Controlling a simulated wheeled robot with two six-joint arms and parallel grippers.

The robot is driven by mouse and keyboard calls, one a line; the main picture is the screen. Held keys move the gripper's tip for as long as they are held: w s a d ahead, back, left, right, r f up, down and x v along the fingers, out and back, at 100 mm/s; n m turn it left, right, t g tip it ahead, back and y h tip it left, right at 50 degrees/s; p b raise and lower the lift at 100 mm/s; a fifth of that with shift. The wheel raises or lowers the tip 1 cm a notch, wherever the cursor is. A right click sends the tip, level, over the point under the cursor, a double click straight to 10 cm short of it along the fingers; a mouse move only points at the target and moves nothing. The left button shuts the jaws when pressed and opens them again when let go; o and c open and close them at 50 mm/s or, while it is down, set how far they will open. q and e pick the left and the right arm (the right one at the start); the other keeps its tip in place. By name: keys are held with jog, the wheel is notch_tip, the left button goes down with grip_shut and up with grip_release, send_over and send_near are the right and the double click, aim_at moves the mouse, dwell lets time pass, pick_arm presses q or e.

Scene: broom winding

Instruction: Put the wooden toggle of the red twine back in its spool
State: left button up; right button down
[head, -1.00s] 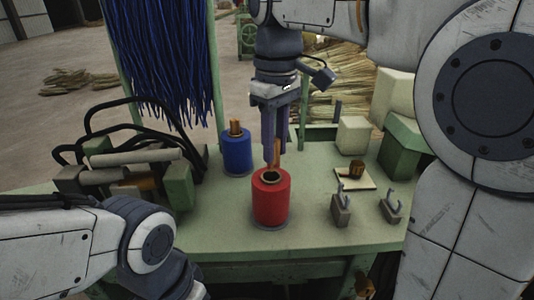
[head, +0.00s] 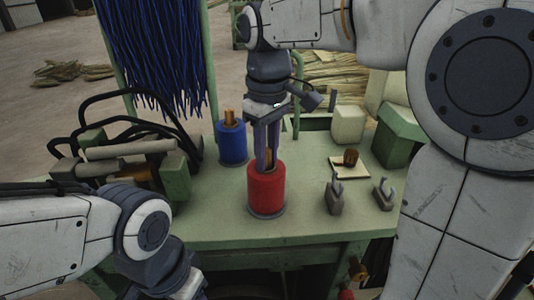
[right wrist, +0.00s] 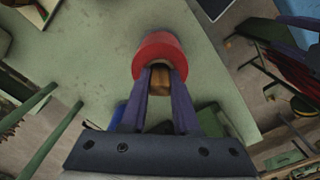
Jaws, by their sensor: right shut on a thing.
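The red twine spool (head: 267,192) stands upright on a grey base on the green table. My right gripper (head: 267,164) points down at the spool's top opening and is shut on the wooden toggle (head: 268,157). In the right wrist view, the toggle (right wrist: 160,84) shows between the two fingers at the red spool's rim (right wrist: 158,49). Its lower end is hidden, and I cannot tell how deep it sits. My left arm comes in at the lower left; its gripper is not in view.
A blue spool (head: 232,146) with its own wooden toggle (head: 230,117) stands behind left. Two metal hooks on blocks (head: 334,197) and a small board with a brown piece (head: 350,164) are at right. Dark cables and blocks (head: 120,160) crowd the left. Blue strands hang behind.

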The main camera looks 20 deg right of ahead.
jog(key=shift+s+f, duration=0.15)
jog(key=shift+f, duration=0.55)
jog(key=c, duration=0.7)
grip_release()
jog(key=shift+o, duration=0.2)
jog(key=shift+r+p, duration=0.3)
jog(key=shift+r, duration=0.2)
notch_tip(320, 180, up, 12)
jog(key=r, duration=0.1)
jog(key=s+a+f, duration=0.4)
jog(key=f, duration=0.3)
jog(key=s+a+f, duration=0.3)
jog(key=a+f, duration=0.1)
jog(key=f, duration=0.2)
jog(key=s+f+y, duration=0.1)
jog(key=s+f, duration=1)
jog(key=f, duration=0.1)
jog(key=shift+s+d+f+n, duration=0.2)
jog(key=shift+f+n, duration=0.1)
jog(key=shift+f, duration=0.1)
